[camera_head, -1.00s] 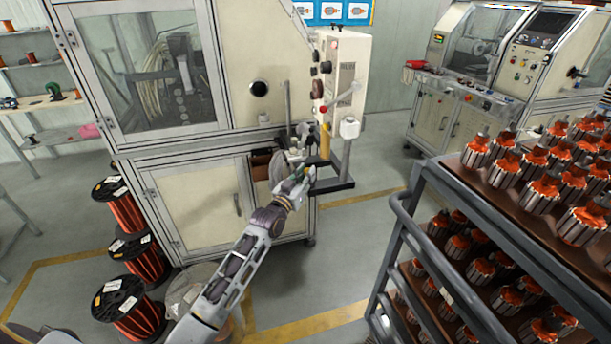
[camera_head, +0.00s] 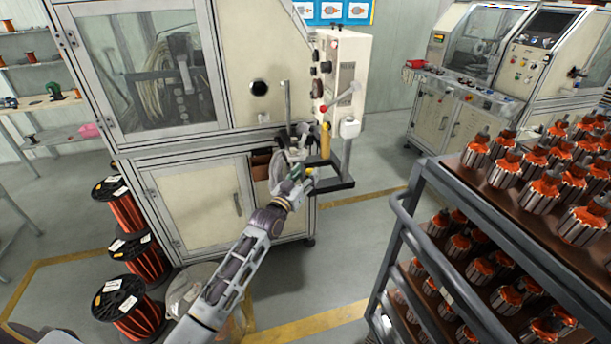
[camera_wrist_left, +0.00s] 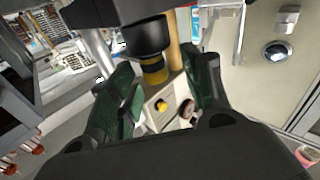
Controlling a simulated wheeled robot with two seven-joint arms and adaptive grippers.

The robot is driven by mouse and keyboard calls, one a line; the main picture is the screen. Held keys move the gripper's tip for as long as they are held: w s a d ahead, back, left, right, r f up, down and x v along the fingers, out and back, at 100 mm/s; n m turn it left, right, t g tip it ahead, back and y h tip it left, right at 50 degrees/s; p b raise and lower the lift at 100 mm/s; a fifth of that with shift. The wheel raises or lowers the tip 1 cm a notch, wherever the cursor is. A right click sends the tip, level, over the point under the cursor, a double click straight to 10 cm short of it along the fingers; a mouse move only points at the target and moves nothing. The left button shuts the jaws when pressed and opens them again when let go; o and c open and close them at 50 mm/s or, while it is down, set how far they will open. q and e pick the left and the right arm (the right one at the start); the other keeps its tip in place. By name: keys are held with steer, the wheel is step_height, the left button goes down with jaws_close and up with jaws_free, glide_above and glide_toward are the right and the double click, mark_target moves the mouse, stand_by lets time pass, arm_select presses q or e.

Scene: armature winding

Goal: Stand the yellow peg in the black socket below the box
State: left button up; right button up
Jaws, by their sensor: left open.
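The yellow peg (camera_head: 325,141) stands upright below the control box (camera_head: 344,75), above the black bracket (camera_head: 335,184). In the left wrist view a yellow piece (camera_wrist_left: 155,74), seemingly the peg, shows out of the round black socket (camera_wrist_left: 146,36), between and beyond my fingers. How deep it sits cannot be told. My left gripper (camera_head: 304,174) is below and left of the peg in the head view, apart from it. Its dark green fingers are spread wide and empty in the left wrist view (camera_wrist_left: 160,95). My right gripper is not in view.
The cream winding machine (camera_head: 205,195) stands just left of the gripper. Wire spools (camera_head: 130,300) stand on the floor at left. A rack of armatures (camera_head: 440,190) fills the right. The floor between has free room.

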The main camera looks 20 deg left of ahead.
arm_select(q)
steer(key=r+v, duration=0.1)
steer(key=v, duration=1)
steer(key=shift+s+f, duration=0.25)
steer(key=shift+f, duration=0.25)
steer(key=shift+f, duration=0.1)
stand_by(0.5)
